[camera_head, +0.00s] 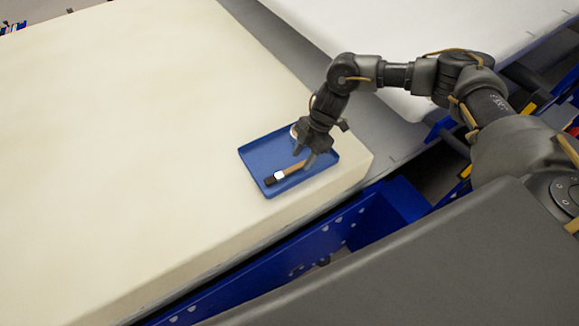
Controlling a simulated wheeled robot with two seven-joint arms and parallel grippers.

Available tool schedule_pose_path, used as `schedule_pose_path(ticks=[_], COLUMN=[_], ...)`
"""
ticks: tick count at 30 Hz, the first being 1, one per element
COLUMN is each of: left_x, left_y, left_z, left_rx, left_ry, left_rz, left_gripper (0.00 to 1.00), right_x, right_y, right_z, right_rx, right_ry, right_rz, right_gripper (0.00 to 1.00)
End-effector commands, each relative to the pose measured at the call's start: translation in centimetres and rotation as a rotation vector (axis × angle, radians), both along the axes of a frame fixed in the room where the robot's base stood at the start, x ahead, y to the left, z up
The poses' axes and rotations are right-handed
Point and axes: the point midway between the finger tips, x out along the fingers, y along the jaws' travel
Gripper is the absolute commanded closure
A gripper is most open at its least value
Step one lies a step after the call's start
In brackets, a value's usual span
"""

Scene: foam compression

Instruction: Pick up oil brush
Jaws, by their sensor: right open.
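The oil brush (291,170) lies in a blue tray (257,155). It has a brown handle, a white band and a dark bristle end toward the tray's lower left. My right gripper (304,160) is open just above the upper end of the handle, with its fingers pointing down. I cannot tell whether the fingers touch the handle. The gripper hides part of the tray's right side. A small pale, round thing (294,131) shows partly behind the gripper at the tray's top edge. My left gripper is not in view.
The tray sits near the right corner of a large cream foam block (130,140). The foam top left of the tray is clear. A grey metal surface (395,125) and a white slab (400,30) lie to the right. A blue frame (340,235) runs below the foam's edge.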

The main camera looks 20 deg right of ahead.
Motion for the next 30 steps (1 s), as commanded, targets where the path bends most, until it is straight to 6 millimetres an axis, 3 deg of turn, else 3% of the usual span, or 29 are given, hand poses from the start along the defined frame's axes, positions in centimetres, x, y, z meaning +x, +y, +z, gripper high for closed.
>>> schedule_pose_path(ticks=[1,6,13,23,30], left_x=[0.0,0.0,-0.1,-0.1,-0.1], left_y=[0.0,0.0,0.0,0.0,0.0], left_z=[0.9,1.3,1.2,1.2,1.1], left_rx=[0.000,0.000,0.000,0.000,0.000], left_ry=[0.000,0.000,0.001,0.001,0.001], left_rz=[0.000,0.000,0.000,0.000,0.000], left_gripper=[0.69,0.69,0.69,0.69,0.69], right_x=[-0.1,-0.1,-0.1,-0.1,-0.1], right_y=[0.3,0.8,0.9,0.9,0.9], right_z=[-0.2,-1.9,-2.1,-2.1,-2.1], right_rx=[-0.001,0.000,0.000,0.000,0.000], right_ry=[0.004,0.001,0.000,0.000,0.000], right_rz=[0.000,-0.001,0.000,0.000,0.000], right_gripper=[0.58,0.58,0.58,1.00,1.00])
